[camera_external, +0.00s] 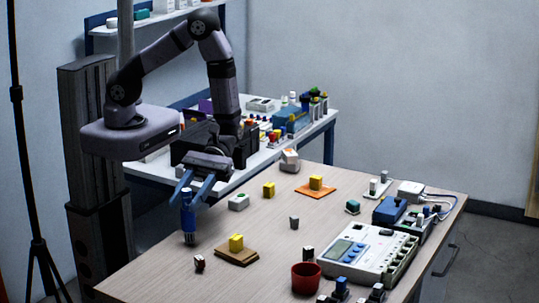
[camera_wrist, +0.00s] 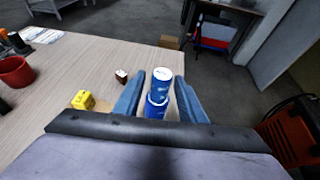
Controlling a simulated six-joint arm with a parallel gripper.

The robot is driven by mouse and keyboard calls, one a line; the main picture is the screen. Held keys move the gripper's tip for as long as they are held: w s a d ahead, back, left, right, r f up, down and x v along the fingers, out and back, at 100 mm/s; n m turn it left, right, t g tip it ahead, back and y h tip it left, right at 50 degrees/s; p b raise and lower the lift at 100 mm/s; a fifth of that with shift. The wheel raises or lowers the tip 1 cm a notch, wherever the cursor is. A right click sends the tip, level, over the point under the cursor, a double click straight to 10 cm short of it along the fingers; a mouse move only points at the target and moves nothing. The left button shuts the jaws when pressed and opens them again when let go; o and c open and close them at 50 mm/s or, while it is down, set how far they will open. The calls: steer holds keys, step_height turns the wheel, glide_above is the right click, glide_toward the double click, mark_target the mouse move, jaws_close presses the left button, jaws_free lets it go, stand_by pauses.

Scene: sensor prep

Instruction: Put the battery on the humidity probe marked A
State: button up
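A tall blue cylinder (camera_external: 188,222) with a grey base stands upright near the table's left edge. In the wrist view, a blue cylinder with a white top (camera_wrist: 159,71) appears between my fingertips, with more blue below it; I cannot tell whether this is one piece or two. My gripper (camera_external: 192,196) points down around its upper part. Narrow gaps seem to show beside the fingers (camera_wrist: 160,90) in the wrist view, so it looks open. I cannot tell which object is the battery or the humidity probe, and no letter A is readable.
A yellow block (camera_external: 236,241) sits on a brown board (camera_external: 236,257), beside a small dark red block (camera_external: 199,263). A red cup (camera_external: 306,278) and a white meter box (camera_external: 368,254) stand to the right. The table's middle has free room.

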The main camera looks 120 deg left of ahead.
steer(key=shift+r, duration=0.15)
steer(key=shift+r, duration=0.15)
steer(key=shift+a, duration=0.35)
steer(key=w+b+v, duration=0.1)
steer(key=b+v, duration=0.2)
steer(key=v, duration=0.8)
steer(key=s+a+f+m+y, duration=0.1)
steer(key=s+m+y, duration=0.3)
steer(key=m, duration=0.5)
steer(key=s+a+f+m+g+y, duration=0.1)
steer(key=s+m+y, duration=0.4)
steer(key=m+y, duration=0.4)
steer(key=shift+a+m, duration=0.35)
steer(key=shift+m, duration=0.05)
steer(key=shift+s, duration=0.1)
